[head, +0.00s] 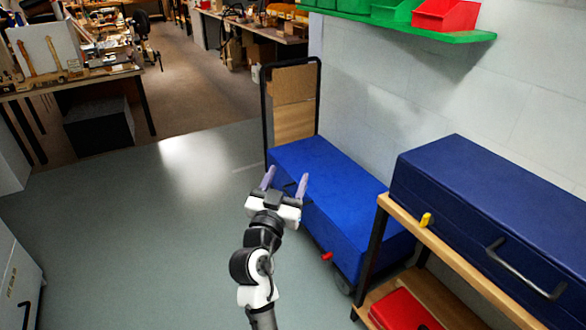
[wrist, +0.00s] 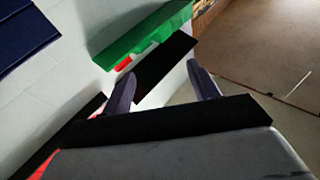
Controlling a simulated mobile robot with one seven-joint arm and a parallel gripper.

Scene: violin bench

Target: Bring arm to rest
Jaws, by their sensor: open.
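My gripper (head: 286,183) is open and empty, with its two purple-grey fingers apart. In the head view it is held up in front of the near end of a blue case on a cart. Nothing is between the fingers. In the wrist view my gripper (wrist: 163,88) also shows both fingers apart, with the green shelf, the wall and the floor beyond them.
A blue case (head: 330,185) lies on a cart with a black handle frame (head: 262,110). A wooden rack (head: 450,265) at right bears a dark blue case (head: 500,215) and a red box (head: 402,310). A green shelf (head: 400,25) is on the wall. Floor at left (head: 130,230) is clear.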

